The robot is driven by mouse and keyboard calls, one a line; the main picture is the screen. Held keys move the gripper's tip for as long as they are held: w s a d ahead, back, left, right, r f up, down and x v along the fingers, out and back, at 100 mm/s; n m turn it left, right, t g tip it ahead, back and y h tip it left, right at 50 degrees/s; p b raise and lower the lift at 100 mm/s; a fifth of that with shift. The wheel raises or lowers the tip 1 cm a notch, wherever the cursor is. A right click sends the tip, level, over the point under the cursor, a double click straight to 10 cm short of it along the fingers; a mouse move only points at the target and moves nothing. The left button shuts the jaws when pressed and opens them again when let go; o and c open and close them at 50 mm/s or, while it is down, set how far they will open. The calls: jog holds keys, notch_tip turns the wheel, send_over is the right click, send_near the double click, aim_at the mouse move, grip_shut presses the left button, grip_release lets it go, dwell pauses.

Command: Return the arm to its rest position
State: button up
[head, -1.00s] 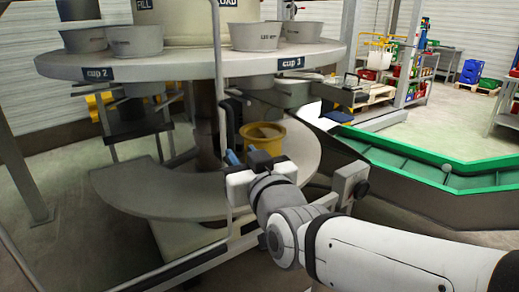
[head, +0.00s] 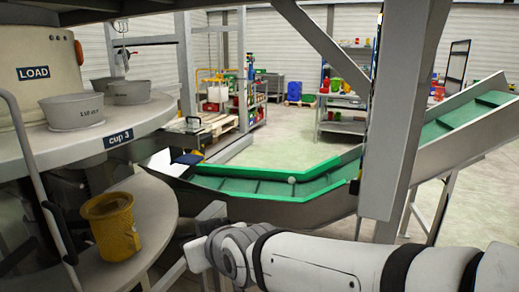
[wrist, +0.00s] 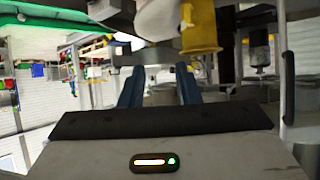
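My arm reaches in from the lower right of the head view, and my gripper end (head: 195,255) is to the right of the lower grey shelf. Its fingers are hard to make out there. In the wrist view my gripper (wrist: 159,88) shows two blue fingers standing apart with nothing between them. A yellow bucket (head: 115,230) stands upright on the lower curved shelf (head: 155,205), left of my gripper and apart from it. The bucket also shows in the wrist view (wrist: 201,28), beyond the right finger.
A round upper platform (head: 75,147) labelled "cup 3" carries grey cups (head: 77,110). A green-edged conveyor (head: 265,190) runs behind my arm and climbs to the right. A thick grey post (head: 397,120) stands close at centre right. Open floor lies beyond the conveyor.

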jog(key=s+d+m+g+h+p, duration=0.25)
jog(key=d+m+h+p, duration=0.2)
jog(key=d, duration=1.15)
jog(key=s+d+m+g+h+p, duration=0.2)
jog(key=s+d+m+g+p, duration=0.1)
jog(key=s+d, duration=0.5)
jog(key=d+g+p, duration=0.1)
jog(key=d, duration=0.2)
jog(key=shift+s+f+h, duration=0.2)
jog(key=shift+s+h, duration=0.15)
jog(key=shift+a, duration=0.1)
